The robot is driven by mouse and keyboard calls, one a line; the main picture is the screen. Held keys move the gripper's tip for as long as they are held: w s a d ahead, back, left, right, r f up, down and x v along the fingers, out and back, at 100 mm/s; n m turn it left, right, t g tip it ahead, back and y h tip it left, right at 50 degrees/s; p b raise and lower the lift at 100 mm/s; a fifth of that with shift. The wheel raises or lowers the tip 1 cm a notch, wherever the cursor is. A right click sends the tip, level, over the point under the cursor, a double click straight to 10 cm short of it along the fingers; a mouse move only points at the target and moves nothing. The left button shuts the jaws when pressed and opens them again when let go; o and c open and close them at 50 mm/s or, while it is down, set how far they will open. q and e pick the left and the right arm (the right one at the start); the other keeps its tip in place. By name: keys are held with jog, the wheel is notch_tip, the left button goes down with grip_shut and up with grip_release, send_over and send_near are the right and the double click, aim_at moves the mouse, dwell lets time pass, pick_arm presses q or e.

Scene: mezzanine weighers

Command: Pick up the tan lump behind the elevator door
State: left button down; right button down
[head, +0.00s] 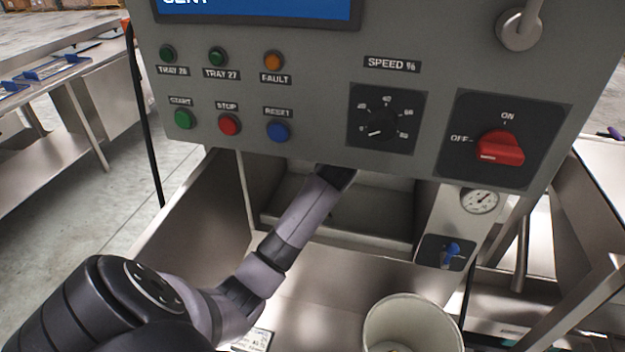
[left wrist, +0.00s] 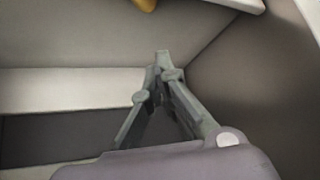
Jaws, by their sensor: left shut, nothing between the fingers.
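My left gripper (left wrist: 162,66) shows in the left wrist view with its fingertips together and nothing between them. It is inside a pale metal compartment. A small tan-orange piece (left wrist: 145,4), possibly the tan lump, shows at the top edge, cut off by the frame. It lies beyond the fingertips, apart from them. In the head view my left arm reaches into the steel housing under the control panel, and its gripper is hidden behind the panel. I cannot make out the lump or clearly identify the elevator door in the head view. My right gripper is in neither view.
The grey control panel (head: 320,103) with buttons, dial and red switch (head: 501,149) hangs over the steel housing (head: 190,215). A pale bucket (head: 415,318) stands at the lower right. A gauge (head: 480,201) and blue valve handle (head: 451,254) are right of the opening. A dark wall (left wrist: 265,85) is close right of the gripper.

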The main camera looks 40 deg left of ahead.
pick_arm(q)
jog(key=shift+w+d+r, duration=0.2)
jog(key=shift+r, duration=0.1)
jog(key=shift+a, duration=0.1)
jog(key=x, duration=1)
jog(key=shift+w, duration=0.1)
jog(key=s+d+p, duration=0.1)
jog(key=d+p, duration=0.1)
jog(key=d, duration=0.1)
jog(key=shift+s+r, duration=0.2)
jog(key=shift+s, duration=0.2)
jog(key=shift+s+d, duration=0.2)
jog(key=shift+d, duration=0.15)
jog(key=shift+f, duration=0.1)
jog(key=shift+p, duration=0.35)
